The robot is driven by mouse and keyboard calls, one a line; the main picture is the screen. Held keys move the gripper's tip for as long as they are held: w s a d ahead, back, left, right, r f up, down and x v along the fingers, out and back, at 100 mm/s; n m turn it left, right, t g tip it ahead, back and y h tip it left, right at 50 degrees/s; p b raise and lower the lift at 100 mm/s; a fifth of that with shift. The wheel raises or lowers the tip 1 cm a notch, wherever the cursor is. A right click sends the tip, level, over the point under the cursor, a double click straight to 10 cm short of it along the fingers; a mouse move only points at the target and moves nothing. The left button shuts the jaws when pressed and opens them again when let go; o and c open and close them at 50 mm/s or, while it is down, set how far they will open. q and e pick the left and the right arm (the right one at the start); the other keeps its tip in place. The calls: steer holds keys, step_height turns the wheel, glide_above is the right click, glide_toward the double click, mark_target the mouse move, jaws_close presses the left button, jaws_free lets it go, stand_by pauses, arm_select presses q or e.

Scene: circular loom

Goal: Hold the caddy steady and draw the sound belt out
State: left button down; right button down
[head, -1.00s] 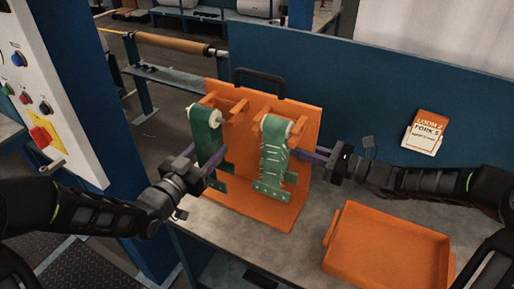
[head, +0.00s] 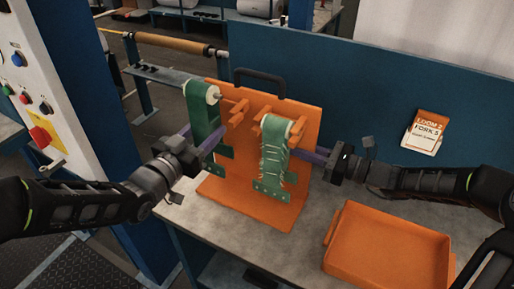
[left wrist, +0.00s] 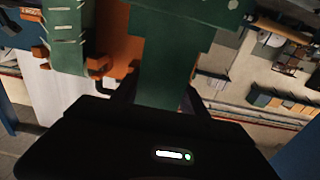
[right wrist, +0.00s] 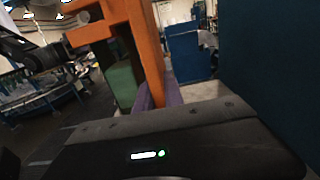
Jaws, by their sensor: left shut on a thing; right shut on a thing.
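The orange caddy (head: 250,205) stands upright on the bench, with a black handle (head: 258,80) on top. The sound belt (head: 203,118), plain green on a pale roller, is at the caddy's left side, apart from the bare orange pegs (head: 238,108). My left gripper (head: 203,142) is shut on it; the green belt (left wrist: 175,55) fills the left wrist view. The other green belt (head: 274,160), with pale slashes, hangs on the right pegs. My right gripper (head: 303,154) is shut on the caddy's right edge; its orange panel (right wrist: 146,50) shows between the purple fingers.
An empty orange tray (head: 385,250) lies on the bench at the right. A blue partition (head: 350,90) stands behind, bearing an orange and white card (head: 425,132). A control panel (head: 45,90) on a blue post is at the left.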

steer(key=c, duration=1.4)
jaws_free()
steer(key=shift+o, duration=0.2)
steer(key=v, duration=1.2)
steer(key=shift+s, duration=0.1)
